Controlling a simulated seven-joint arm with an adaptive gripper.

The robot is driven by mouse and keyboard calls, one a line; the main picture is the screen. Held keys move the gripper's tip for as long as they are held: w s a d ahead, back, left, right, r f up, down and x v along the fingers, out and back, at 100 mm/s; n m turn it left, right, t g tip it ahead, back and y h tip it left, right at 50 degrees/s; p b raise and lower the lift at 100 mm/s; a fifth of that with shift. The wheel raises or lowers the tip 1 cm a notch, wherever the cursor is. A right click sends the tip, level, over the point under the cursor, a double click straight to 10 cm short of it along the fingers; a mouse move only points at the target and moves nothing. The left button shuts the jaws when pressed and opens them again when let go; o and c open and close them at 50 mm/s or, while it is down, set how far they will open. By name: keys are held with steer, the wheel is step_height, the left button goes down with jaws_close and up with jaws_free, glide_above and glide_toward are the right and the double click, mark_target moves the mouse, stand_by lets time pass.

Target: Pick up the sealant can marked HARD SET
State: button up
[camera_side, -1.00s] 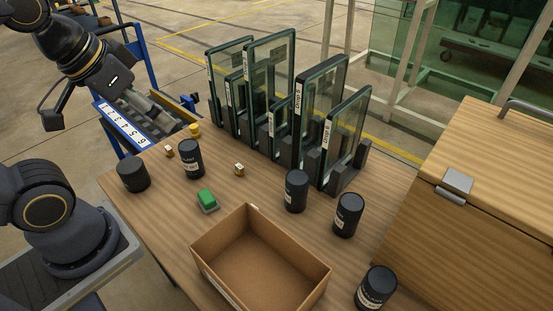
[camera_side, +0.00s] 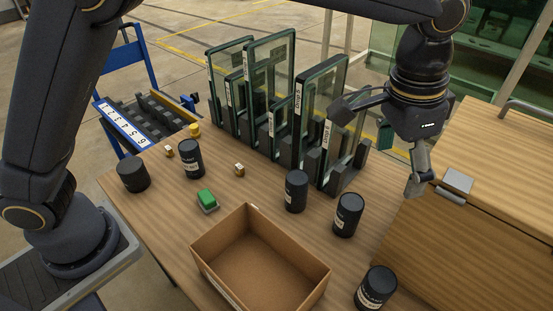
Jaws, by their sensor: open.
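Several black sealant cans stand upright on the wooden table. One (camera_side: 191,158) is at the back left with a white label, partly legible, ending in "SET". My gripper (camera_side: 416,186) is open and empty, pointing down above the table's right side, up and right of the middle-right can.
Glass panes (camera_side: 285,100) stand in a rack along the back. An open cardboard box (camera_side: 258,262) is at the front. A wooden chest (camera_side: 480,220) with a metal latch fills the right. A green button (camera_side: 206,198) and small blocks (camera_side: 239,169) lie on the table.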

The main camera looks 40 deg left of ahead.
steer(key=m+g+y, duration=0.1)
steer(key=m, duration=0.1)
glide_above(380, 282)
step_height(380, 282, down, 10)
step_height(380, 282, down, 10)
steer(key=shift+r, duration=0.15)
steer(key=shift+w+f, duration=0.2)
steer(key=shift+f, duration=1.3)
steer(key=shift+w+f, duration=0.2)
steer(key=shift+f, duration=1.25)
steer(key=shift+d, duration=0.1)
steer(key=c, duration=1.6)
